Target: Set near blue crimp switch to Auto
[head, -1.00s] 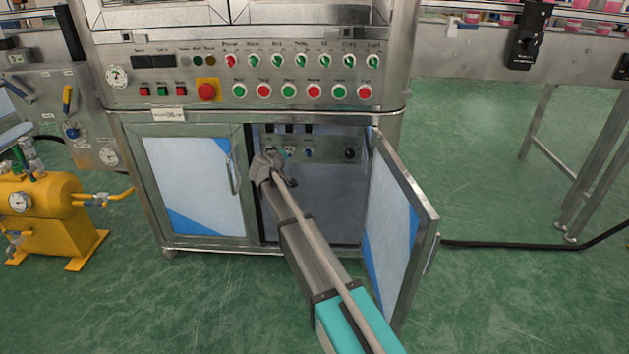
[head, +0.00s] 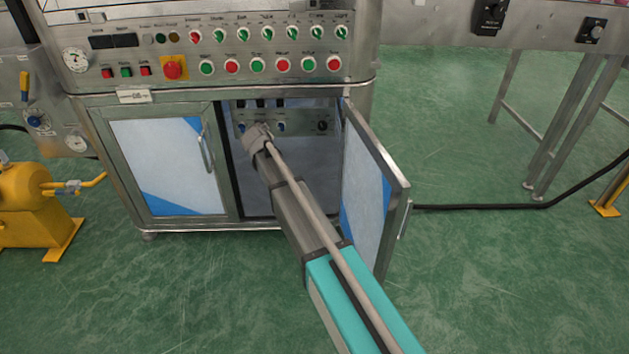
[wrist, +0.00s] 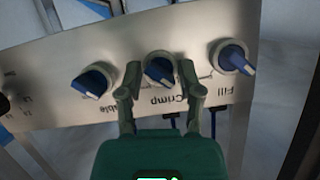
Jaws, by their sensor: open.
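The blue Crimp switch (wrist: 159,70) is the middle of three blue knobs on a metal panel (wrist: 50,90) in the wrist view. The "Crimp" label is beneath it, partly covered by a finger. My gripper (wrist: 160,72) is open, with one finger on each side of the switch; whether they touch it is unclear. The switch's pale pointer mark is at its lower part, and its exact setting is not readable. In the head view my gripper (head: 258,134) is at the panel inside the open cabinet and hides the switch behind it.
Another blue knob (wrist: 92,80) is to the left and the Fill knob (wrist: 232,57) to the right, both close to the fingers. The open cabinet door (head: 367,190) stands right of my arm. The closed door (head: 165,165) is at the left.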

